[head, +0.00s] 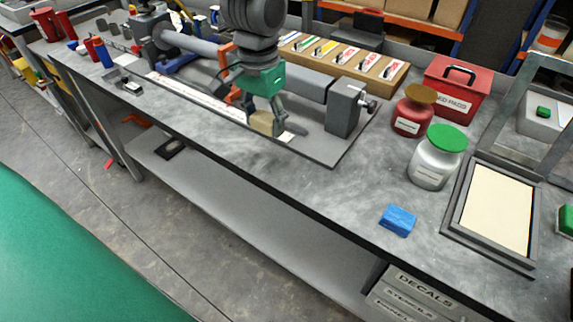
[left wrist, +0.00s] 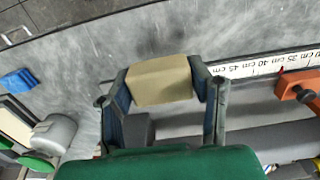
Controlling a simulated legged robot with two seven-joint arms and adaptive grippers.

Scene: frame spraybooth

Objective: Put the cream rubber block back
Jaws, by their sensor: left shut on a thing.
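The cream rubber block (head: 263,122) is between the fingertips of my left gripper (head: 264,112), just above the front part of the grey fixture plate on the bench. In the left wrist view the cream block (left wrist: 159,80) sits between the two fingers of the left gripper (left wrist: 160,88), which is shut on it. I cannot tell whether the block touches the surface below. My right gripper is not in view.
A grey end block (head: 343,110) with a knob stands right of the gripper. A white ruler strip (head: 195,94) runs along the plate. Right are a red jar (head: 413,112), a silver green-lidded jar (head: 436,160), a blue block (head: 398,220) and a framed tray (head: 450,218).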

